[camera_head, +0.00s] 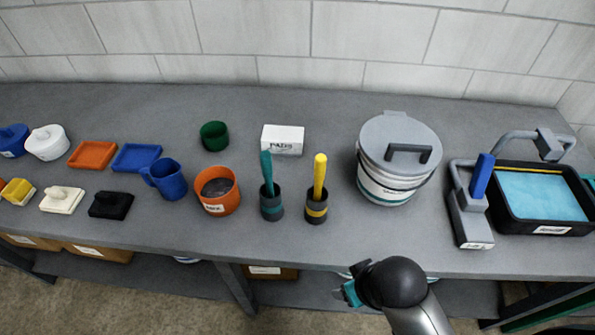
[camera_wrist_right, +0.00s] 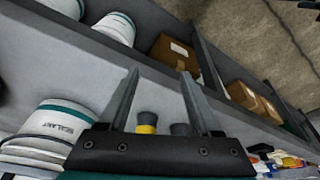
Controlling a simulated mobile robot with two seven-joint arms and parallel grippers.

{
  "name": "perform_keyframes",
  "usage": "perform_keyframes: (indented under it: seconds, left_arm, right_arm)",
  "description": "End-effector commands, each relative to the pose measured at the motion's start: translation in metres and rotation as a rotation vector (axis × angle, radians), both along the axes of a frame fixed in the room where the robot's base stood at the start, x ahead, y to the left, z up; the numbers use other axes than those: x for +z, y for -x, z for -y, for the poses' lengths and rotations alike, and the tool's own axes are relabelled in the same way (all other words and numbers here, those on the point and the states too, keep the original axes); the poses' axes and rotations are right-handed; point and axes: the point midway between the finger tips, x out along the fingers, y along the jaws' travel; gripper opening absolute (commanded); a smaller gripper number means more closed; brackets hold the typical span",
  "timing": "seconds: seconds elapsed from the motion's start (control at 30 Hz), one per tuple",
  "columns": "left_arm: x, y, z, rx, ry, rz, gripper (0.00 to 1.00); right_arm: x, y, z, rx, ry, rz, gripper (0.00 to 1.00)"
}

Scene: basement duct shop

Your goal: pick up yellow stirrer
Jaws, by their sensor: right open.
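The yellow stirrer (camera_head: 320,172) stands upright in a dark grey cup with a yellow band (camera_head: 316,209) on the bench. A teal stirrer (camera_head: 267,168) stands in a similar cup with a teal band (camera_head: 271,206) just left of it. My right gripper (camera_wrist_right: 158,74) is open and empty, with the yellow-banded cup (camera_wrist_right: 147,119) beyond it in the wrist view; the stirrer itself is hard to make out there. In the head view my right wrist is at the bench's front edge, below and right of the stirrer, and hides most of the gripper. My left gripper is not in view.
A lidded white bucket (camera_head: 384,188) stands right of the yellow stirrer. A white pads box (camera_head: 283,139) is behind the cups, and an orange pot (camera_head: 217,201) is to the left. The bench top (camera_head: 330,248) in front of the cups is clear.

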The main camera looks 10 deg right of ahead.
Motion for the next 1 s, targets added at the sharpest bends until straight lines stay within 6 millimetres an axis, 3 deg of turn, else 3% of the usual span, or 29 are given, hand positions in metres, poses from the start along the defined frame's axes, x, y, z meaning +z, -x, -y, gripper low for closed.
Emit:
perform_keyframes:
  seconds: [0.03,0.23,0.57,0.8,1.0]
  left_arm:
    - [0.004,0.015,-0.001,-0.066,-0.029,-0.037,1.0]
    - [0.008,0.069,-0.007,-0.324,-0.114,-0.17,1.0]
    - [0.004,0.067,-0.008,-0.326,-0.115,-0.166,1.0]
    - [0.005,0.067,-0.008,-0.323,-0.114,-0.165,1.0]
    - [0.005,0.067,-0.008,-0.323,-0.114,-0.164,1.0]
  right_arm:
    - [0.022,0.001,0.0,0.0,-0.002,0.009,0.65]
    - [0.08,0.008,0.001,0.0,-0.004,0.029,0.65]
    - [0.082,-0.043,-0.049,0.043,-0.144,0.021,0.65]
    - [0.099,-0.087,-0.085,0.083,-0.219,-0.028,0.65]
    - [0.119,-0.12,-0.098,0.088,-0.221,-0.096,0.65]
